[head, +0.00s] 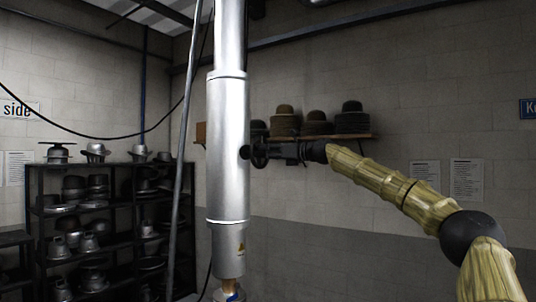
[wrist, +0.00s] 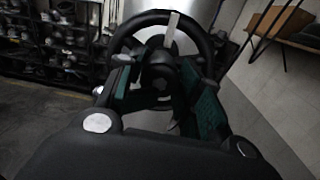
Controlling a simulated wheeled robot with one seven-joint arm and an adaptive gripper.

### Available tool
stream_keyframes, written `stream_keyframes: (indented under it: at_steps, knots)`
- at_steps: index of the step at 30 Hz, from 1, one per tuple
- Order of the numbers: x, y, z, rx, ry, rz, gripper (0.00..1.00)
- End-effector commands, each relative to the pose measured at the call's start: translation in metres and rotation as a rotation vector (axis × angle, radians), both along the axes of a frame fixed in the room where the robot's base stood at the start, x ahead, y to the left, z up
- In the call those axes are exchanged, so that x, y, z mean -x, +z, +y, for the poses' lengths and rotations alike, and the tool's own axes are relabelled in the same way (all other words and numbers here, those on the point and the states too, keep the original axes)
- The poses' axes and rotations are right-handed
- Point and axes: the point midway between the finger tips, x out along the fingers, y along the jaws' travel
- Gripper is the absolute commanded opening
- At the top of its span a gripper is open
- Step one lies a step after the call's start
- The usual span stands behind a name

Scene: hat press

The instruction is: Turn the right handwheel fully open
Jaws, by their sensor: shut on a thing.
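The right handwheel is a black ring (wrist: 152,18) with a dark hub, in the upper middle of the wrist view. A pale strip (wrist: 172,28) crosses its rim at the top. In the head view the handwheel (head: 259,153) is small and edge-on at the right side of a silver cylinder. My gripper (wrist: 162,82) has its teal-padded fingers on both sides of the wheel's middle and is shut on the handwheel. The exact contact is dark and partly hidden. In the head view my gripper (head: 282,152) reaches the wheel from the right.
The tall silver cylinder (head: 228,150) stands close behind the wheel. A shelf (head: 362,136) with several hats is on the back wall. A dark rack (head: 133,218) of metal hat forms stands at the left. A grey pole (head: 181,170) rises left of the cylinder.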

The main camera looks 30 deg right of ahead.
Motion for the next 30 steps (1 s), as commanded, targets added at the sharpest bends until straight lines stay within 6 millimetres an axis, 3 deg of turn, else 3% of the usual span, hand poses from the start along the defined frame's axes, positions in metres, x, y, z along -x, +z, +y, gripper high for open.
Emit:
stream_keyframes:
  at_steps: [2, 30]
  knots:
    - [-0.0014, -0.0070, 0.0007, 0.015, 0.003, 0.004, 0.12]
    - [-0.0009, -0.0045, -0.0022, 0.051, 0.000, -0.016, 0.12]
